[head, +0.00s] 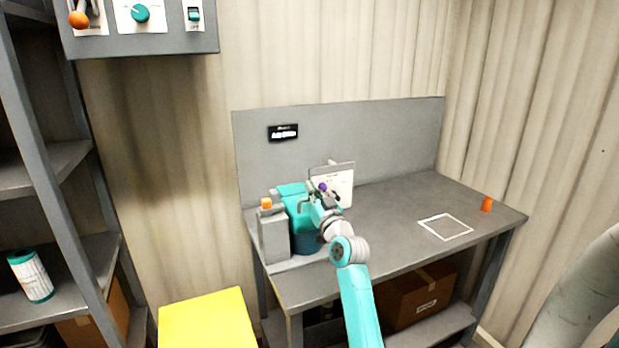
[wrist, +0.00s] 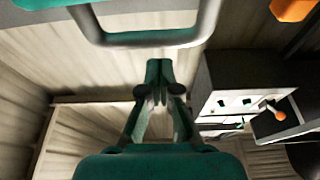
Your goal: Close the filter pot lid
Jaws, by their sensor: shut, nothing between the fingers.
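The filter pot (head: 306,243) is a dark teal drum at the left end of the grey bench. Its teal lid (head: 291,191) stands raised above the pot, tilted up, with a grey loop handle. In the wrist view the handle (wrist: 150,40) crosses the top of the picture, below a teal edge of the lid (wrist: 150,10). My gripper (wrist: 158,72) is shut and empty, its fingertips close to the handle in the picture; I cannot tell if they touch. In the head view my wrist covers part of the pot.
A grey box with an orange top (head: 267,204) stands left of the pot. A sheet on a stand (head: 340,184) is behind my gripper. An orange cup-like object (head: 487,204) and a white square outline (head: 445,227) are on the right, with clear bench between. A yellow block (head: 207,322) stands front left.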

